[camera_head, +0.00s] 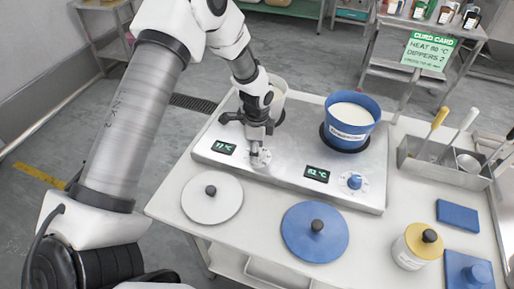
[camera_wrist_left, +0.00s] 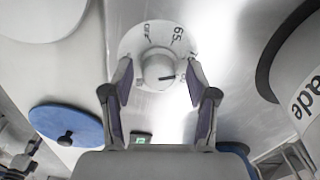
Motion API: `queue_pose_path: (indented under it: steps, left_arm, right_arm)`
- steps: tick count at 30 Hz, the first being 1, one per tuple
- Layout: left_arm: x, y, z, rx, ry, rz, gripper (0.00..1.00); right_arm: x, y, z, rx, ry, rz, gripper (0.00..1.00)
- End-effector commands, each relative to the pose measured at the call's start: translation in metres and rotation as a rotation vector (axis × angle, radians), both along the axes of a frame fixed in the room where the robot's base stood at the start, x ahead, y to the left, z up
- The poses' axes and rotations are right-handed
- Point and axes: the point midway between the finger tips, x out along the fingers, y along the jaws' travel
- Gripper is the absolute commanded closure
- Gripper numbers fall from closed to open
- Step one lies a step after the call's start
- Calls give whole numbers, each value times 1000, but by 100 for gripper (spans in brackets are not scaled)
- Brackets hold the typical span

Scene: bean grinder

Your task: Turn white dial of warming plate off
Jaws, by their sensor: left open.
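The warming plate (camera_head: 300,150) is a pale metal slab on the table. Its white dial (camera_wrist_left: 158,68) sits on a round white scale marked OFF and 65, with another marking partly hidden at the right. A dark line on the knob points right, away from OFF. My left gripper (camera_head: 257,150) reaches down over this dial and hides most of it in the head view. In the left wrist view its open fingers (camera_wrist_left: 160,82) stand on either side of the knob; I cannot tell whether they touch it. My right gripper is not in view.
A white pot (camera_head: 277,84) and a blue pot (camera_head: 350,125) stand on the plate behind. The displays read 77 °C (camera_head: 223,147) and 82 °C (camera_head: 317,174). A blue dial (camera_head: 354,182) is to the right. White (camera_head: 212,205) and blue (camera_head: 300,245) lids lie in front.

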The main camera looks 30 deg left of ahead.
Motion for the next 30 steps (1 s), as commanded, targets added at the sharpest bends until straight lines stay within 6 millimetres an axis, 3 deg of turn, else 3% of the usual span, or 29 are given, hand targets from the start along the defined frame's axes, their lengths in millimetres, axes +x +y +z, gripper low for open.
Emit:
queue_pose_path:
  steps: [2,6,7,20,30]
  left_arm:
    - [0,0,0,0,0,0,45]
    - [0,0,0,0,0,0,95]
    - [0,0,0,0,1,0,100]
    - [-1,0,1,0,2,42,100]
    - [-1,0,2,1,5,247,100]
  right_arm:
    - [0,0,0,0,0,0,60]
    - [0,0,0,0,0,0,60]
    - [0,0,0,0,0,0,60]
    - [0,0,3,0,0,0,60]
    - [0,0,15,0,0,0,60]
